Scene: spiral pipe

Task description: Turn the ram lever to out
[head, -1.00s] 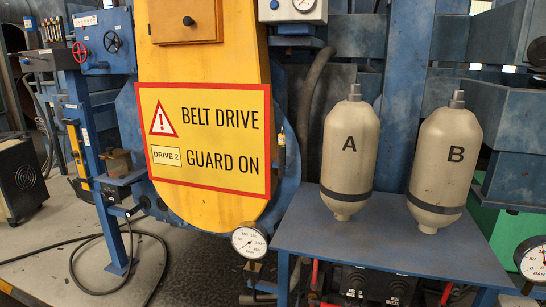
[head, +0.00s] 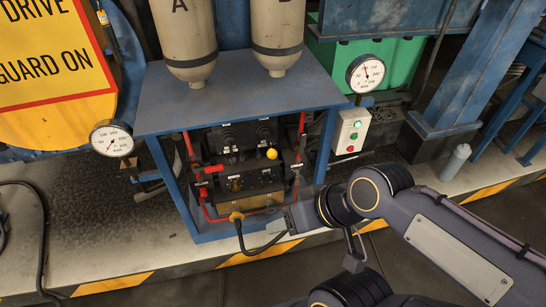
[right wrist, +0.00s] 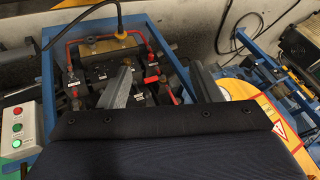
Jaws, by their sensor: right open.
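The valve panel (head: 240,182) sits inside the blue bench frame, with a lever ending in a yellow ball knob (head: 272,153). No readable label shows which lever is the ram lever. The yellow knob is not visible there. My left gripper is out of view.
Two beige cylinders (head: 186,38) stand on the blue bench top (head: 235,85). Gauges (head: 112,139) and (head: 366,73) flank the bench. A button box (head: 352,131) is at its right. A black hose (head: 262,247) loops below the panel.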

